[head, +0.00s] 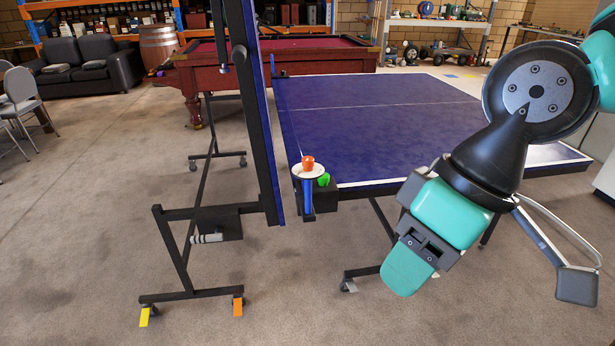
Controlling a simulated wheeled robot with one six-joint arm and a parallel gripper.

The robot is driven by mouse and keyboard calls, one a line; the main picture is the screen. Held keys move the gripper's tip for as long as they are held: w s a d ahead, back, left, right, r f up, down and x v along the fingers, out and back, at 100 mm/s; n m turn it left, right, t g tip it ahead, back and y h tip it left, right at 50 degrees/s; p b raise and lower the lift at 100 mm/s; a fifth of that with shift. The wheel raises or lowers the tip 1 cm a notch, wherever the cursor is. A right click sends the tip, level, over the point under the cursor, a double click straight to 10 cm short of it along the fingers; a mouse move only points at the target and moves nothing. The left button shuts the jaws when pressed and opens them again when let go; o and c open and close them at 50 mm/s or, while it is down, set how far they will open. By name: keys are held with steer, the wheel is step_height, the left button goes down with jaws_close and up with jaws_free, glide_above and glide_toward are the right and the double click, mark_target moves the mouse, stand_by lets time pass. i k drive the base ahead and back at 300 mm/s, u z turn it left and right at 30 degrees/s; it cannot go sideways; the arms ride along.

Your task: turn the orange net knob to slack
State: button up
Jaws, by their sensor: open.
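The orange net knob (308,161) stands on a white round plate (303,171) at the near left corner of the blue table half. It is too small for me to tell which way it is turned. A blue post (307,199) is below the plate, beside a black bracket (321,198). A small green part (323,179) sits just right of the plate. My gripper (490,279) is to the right and nearer to me, pointing down, with its fingers spread wide. It is well apart from the knob, and nothing shows between its fingers.
A folded-up table half (263,110) stands upright close left of the knob, on a black wheeled frame (172,250) with yellow and orange tabs at its feet. The flat table half (400,120) extends behind. Open carpet lies in front and at left. A red pool table (225,70) is behind.

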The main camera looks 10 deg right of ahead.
mark_target(309, 163)
steer(key=u, duration=0.45)
steer(key=i, duration=1.05)
steer(key=z, duration=0.45)
